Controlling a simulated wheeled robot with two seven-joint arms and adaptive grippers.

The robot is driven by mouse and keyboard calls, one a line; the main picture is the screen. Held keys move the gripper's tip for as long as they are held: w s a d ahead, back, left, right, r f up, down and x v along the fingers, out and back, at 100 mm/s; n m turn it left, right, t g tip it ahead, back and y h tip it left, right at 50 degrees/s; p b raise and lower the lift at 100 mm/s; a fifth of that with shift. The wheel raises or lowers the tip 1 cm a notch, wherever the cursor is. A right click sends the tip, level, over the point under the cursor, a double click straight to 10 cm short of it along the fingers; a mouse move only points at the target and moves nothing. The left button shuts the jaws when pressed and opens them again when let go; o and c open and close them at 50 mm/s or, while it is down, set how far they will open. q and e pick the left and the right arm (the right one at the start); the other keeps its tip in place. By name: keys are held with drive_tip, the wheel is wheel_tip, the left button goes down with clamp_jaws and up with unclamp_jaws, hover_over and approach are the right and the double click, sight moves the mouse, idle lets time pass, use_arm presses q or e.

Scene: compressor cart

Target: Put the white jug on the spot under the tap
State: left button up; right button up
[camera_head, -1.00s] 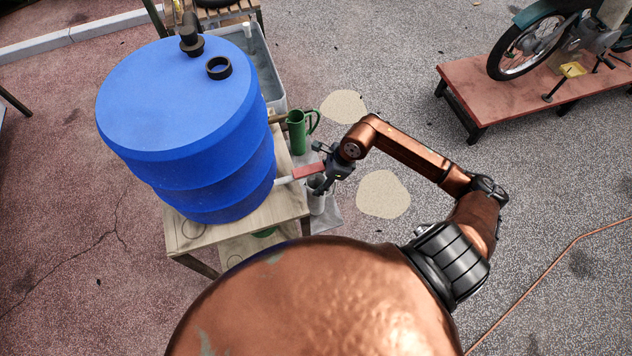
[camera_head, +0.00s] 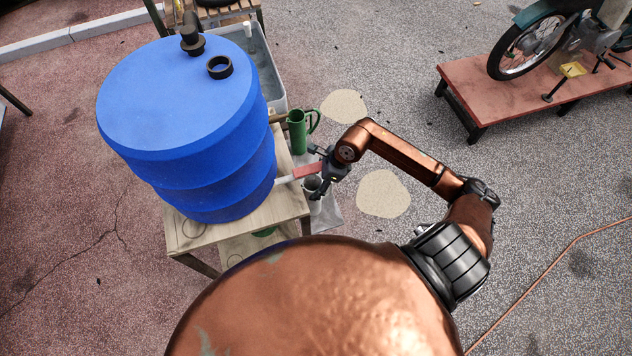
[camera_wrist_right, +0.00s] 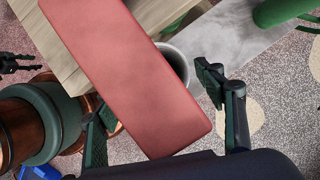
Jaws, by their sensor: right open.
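The white jug (camera_head: 315,207) stands upright low beside the wooden stand, partly hidden by my right gripper. Its dark round mouth (camera_wrist_right: 178,58) shows in the wrist view, partly behind the red lever (camera_wrist_right: 128,75). This lever belongs to the tap (camera_head: 287,180) on the blue barrel (camera_head: 190,130). My right gripper (camera_head: 319,172) is open beside the lever. In the wrist view its fingers (camera_wrist_right: 160,112) are apart, one each side of the lever, with the jug lower down and nothing visibly gripped. The exact spot under the jug is hidden.
A green jug (camera_head: 298,133) stands just behind the tap. The wooden stand (camera_head: 285,207) carries the barrel. A grey tub (camera_head: 266,75) is behind it. A motorcycle on a red platform (camera_head: 500,92) is far right. The ground between has pale patches (camera_head: 383,194) and is otherwise clear.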

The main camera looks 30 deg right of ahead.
drive_tip(key=shift+r, duration=0.1)
drive_tip(key=v, duration=1.2)
